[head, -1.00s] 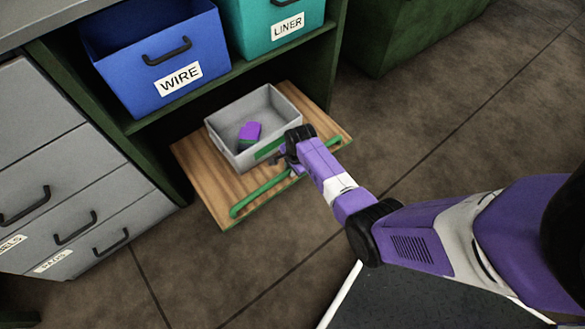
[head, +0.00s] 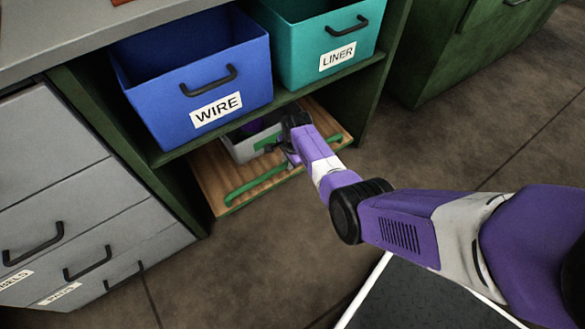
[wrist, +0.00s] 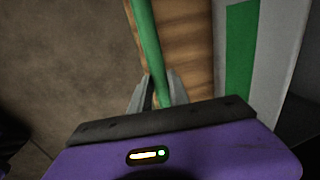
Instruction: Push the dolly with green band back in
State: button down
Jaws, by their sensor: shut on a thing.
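The dolly is a wooden board (head: 212,182) low in the green cabinet, with a green bar handle (head: 250,186) along its front edge. It sticks partly out below the shelf. A grey bin (head: 243,152) stands on it, with a green band (wrist: 239,60) on its front and something purple inside. The shelf hides the back of the bin and board.
A blue WIRE bin (head: 195,85) and a teal LINER bin (head: 320,45) stand on the shelf above. Grey drawers (head: 70,210) are to the left, their handles sticking out. Another green cabinet (head: 470,50) is at the right. The floor (head: 230,265) in front is clear.

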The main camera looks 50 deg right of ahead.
jog(key=shift+w, duration=0.3)
jog(key=c, duration=1.3)
grip_release()
jog(key=shift+o, duration=0.2)
notch_tip(320, 180, up, 8)
jog(key=s+p, duration=0.1)
jog(key=p, duration=0.4)
jog(key=shift+s+a+f, duration=0.15)
jog(key=shift+s+a, duration=0.05)
jog(key=shift+s, duration=0.05)
jog(key=shift+d, duration=0.1)
